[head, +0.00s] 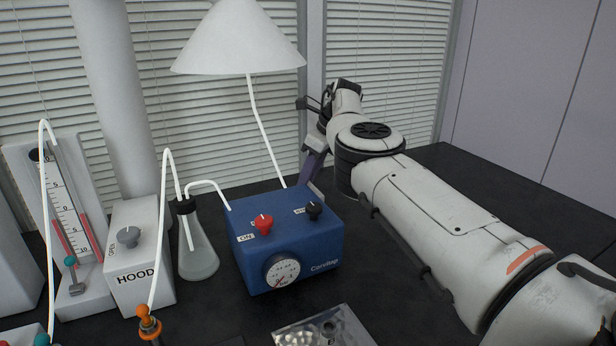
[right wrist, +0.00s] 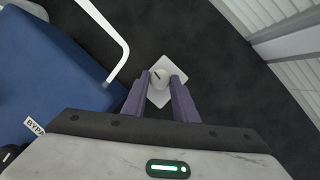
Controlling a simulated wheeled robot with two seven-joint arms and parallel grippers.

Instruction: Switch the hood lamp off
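A white conical lampshade-like hood (head: 240,40) hangs at the top of the head view above a blue box. A small round off-white knob with a dark mark (right wrist: 160,77) sits on a white square plate (right wrist: 172,68) on the black bench in the right wrist view. My right gripper (right wrist: 161,80) points down with its purple fingers on either side of this knob. Whether they press on it is unclear. In the head view the right gripper's fingers (head: 315,163) are behind the blue box, their tips hidden. My left gripper is out of view.
The blue box (head: 290,262) with red and black knobs stands close to the right gripper. A thin white tube (head: 263,125) rises behind it. A flask (head: 196,250), a box marked HOOD (head: 140,280) and a gauge stand (head: 70,215) are left. Bench behind the plate is clear.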

